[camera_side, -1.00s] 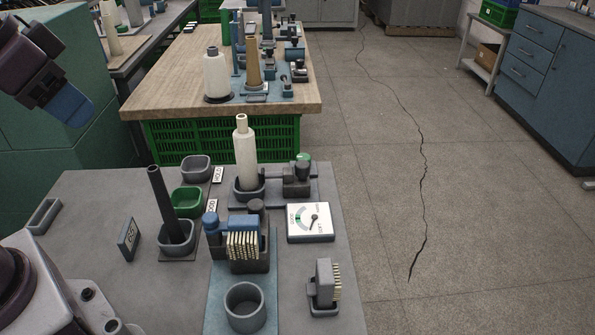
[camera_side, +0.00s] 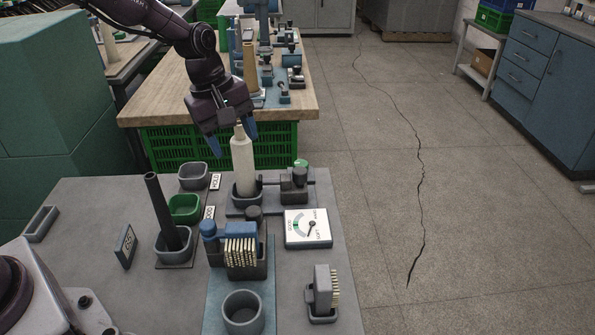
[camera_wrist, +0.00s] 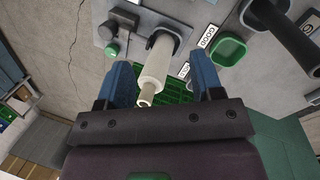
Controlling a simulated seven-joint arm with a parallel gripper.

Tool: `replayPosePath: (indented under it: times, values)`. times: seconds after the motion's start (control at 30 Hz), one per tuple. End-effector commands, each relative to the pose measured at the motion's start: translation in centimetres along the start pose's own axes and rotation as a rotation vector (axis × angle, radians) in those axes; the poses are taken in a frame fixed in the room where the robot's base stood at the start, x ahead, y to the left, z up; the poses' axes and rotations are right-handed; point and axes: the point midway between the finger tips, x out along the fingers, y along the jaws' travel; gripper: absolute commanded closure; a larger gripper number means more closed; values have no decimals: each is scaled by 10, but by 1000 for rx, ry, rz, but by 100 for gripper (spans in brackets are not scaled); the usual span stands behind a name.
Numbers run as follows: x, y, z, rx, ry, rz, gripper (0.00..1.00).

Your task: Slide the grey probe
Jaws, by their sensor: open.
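A dark grey block with a round knob (camera_side: 299,178) and a green button stands on a rail right of the pale cone; it seems to be the grey probe, but I cannot be sure. It also shows at the top of the wrist view (camera_wrist: 125,18). The pale cone (camera_side: 242,165) stands upright in a dark holder. My gripper (camera_side: 235,147) is open, its blue fingers pointing down around the cone's top. In the wrist view, my gripper (camera_wrist: 160,62) has one finger each side of the cone (camera_wrist: 157,65), with gaps and nothing gripped.
A dial gauge (camera_side: 308,229) lies in front of the block. A dark rod (camera_side: 160,205) stands in a grey cup at left, beside a green bin (camera_side: 185,208). A pin rack (camera_side: 240,253), a grey cup (camera_side: 243,312) and a pin-bristled block (camera_side: 322,290) stand nearer.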

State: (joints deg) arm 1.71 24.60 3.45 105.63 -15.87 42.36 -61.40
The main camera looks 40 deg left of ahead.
Motion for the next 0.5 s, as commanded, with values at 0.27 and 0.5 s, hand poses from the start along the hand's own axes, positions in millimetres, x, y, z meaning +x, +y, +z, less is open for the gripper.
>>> replayPosePath:
  times: [0.27, 0.5]
  values:
    - [53, 63, -23, -810, -44, 94, 40]
    - [41, 88, -27, -1225, -108, 173, 40]
